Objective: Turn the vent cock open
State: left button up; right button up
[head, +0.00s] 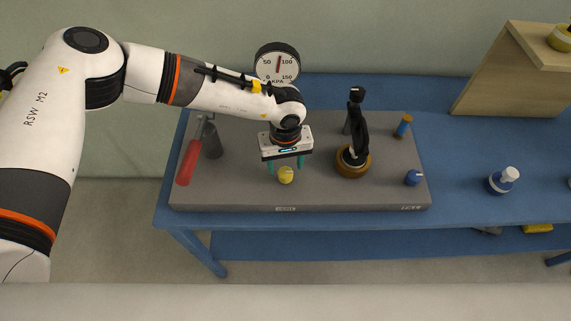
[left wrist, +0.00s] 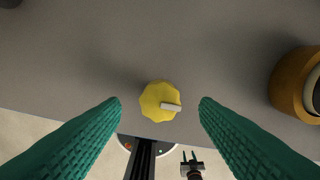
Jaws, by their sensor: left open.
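A small yellow knob (head: 286,175) with scalloped edges sits near the front of the grey board, left of its middle. In the left wrist view the yellow knob (left wrist: 152,98) carries a pale pointer bar pointing right and slightly down. A blue knob (head: 412,178) sits near the board's front right corner. My left gripper (head: 286,165) is over the yellow knob, pointing down. Its green fingers (left wrist: 160,102) are open on both sides of the knob, with clear gaps.
The grey board (head: 235,190) lies on a blue table (head: 460,145). A dial gauge (head: 278,64) stands behind my left wrist. A red-handled lever (head: 188,162) is left; a dark upright piece on a brass base (head: 353,163) is right. A blue-and-white bottle (head: 503,181) stands farther right.

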aim_at(286, 172)
pick_arm(q)
notch_tip(286, 172, down, 2)
jog(key=shift+f, duration=0.55)
jog(key=c, duration=1)
pick_arm(e)
jog(key=shift+w+a+r, duration=0.2)
jog(key=shift+w+r, duration=0.2)
jog(key=shift+w, duration=0.35)
pick_arm(q)
jog(key=shift+f, duration=0.1)
pick_arm(e)
jog(key=shift+f, duration=0.15)
